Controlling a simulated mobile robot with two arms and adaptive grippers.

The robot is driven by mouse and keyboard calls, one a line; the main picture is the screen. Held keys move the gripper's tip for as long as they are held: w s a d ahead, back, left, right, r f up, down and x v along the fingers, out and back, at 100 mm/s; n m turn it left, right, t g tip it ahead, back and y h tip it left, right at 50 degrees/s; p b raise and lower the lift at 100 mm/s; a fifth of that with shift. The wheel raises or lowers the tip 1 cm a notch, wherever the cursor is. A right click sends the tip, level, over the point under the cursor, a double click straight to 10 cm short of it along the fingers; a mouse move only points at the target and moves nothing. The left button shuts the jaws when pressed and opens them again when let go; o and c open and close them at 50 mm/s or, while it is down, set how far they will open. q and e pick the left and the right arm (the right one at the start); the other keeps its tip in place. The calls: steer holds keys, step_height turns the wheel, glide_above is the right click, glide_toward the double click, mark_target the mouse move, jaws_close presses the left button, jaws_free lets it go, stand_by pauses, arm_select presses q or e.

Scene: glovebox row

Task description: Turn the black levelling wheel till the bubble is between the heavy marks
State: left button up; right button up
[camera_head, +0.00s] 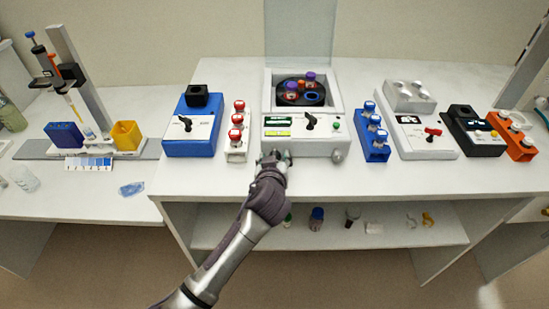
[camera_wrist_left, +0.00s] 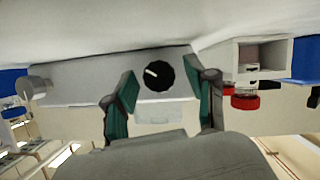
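The black levelling wheel (camera_wrist_left: 157,76) has a white pointer line and sits on the front face of the grey machine (camera_wrist_left: 80,82). In the head view my left gripper hides it. My left gripper (camera_wrist_left: 170,78) is open. Its two green-padded fingers stand apart on either side of the wheel in the wrist view, with gaps showing, not gripping it. In the head view the gripper (camera_head: 274,155) is at the machine's lower front edge. A green strip (camera_head: 277,133), perhaps the bubble level, lies on the machine's panel; its bubble and marks are too small to read. My right gripper is not in view.
The machine's open bowl (camera_head: 301,92) holds several capped tubes. A red-capped rack (camera_head: 236,135) stands left of the machine, with a blue unit (camera_head: 193,128) beyond it. A blue rack (camera_head: 371,138) stands to the right. A grey knob (camera_head: 338,156) protrudes at the machine's lower right.

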arm_select(q)
steer(key=v, duration=1.2)
stand_by(0.6)
